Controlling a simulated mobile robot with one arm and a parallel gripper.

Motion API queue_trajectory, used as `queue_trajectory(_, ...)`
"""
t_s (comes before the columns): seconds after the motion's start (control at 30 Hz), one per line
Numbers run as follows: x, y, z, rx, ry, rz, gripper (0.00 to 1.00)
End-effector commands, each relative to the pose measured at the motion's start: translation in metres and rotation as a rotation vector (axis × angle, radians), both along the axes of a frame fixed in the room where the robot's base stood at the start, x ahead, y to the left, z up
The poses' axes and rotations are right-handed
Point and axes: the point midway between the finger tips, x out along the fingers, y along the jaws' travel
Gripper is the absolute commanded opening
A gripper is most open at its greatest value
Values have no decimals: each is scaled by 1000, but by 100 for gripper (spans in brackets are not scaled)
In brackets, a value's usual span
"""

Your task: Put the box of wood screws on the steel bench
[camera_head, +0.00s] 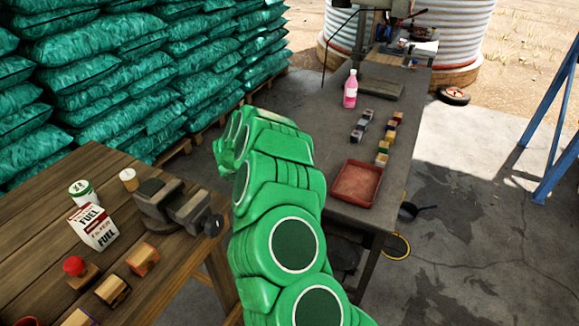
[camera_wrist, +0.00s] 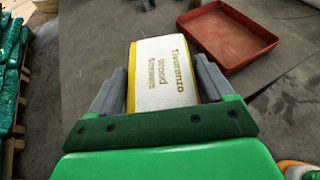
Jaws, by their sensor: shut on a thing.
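The grey steel bench (camera_head: 325,125) runs from the middle to the back in the head view. Its dark grey top (camera_wrist: 100,35) lies under the box in the wrist view. I cannot tell whether the box touches it. In the head view my green arm hides the gripper and the box.
A red tray (camera_head: 357,201) lies on the bench's near end, right of the box in the wrist view (camera_wrist: 228,62). Several small blocks (camera_head: 390,135) and a pink bottle (camera_head: 351,89) stand farther back. A wooden table (camera_head: 30,240) with a vise (camera_head: 172,204) is left. Green sacks (camera_head: 110,80) are stacked behind.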

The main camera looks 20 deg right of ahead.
Motion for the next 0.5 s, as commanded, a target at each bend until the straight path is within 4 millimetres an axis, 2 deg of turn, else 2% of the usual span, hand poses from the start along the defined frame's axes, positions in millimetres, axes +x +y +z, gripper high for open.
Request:
queue_trajectory(0.27, 24, -4, -9, -4, -3, 1, 26)
queue_trajectory(0.5, 38, -7, -24, -1, -3, 0, 26)
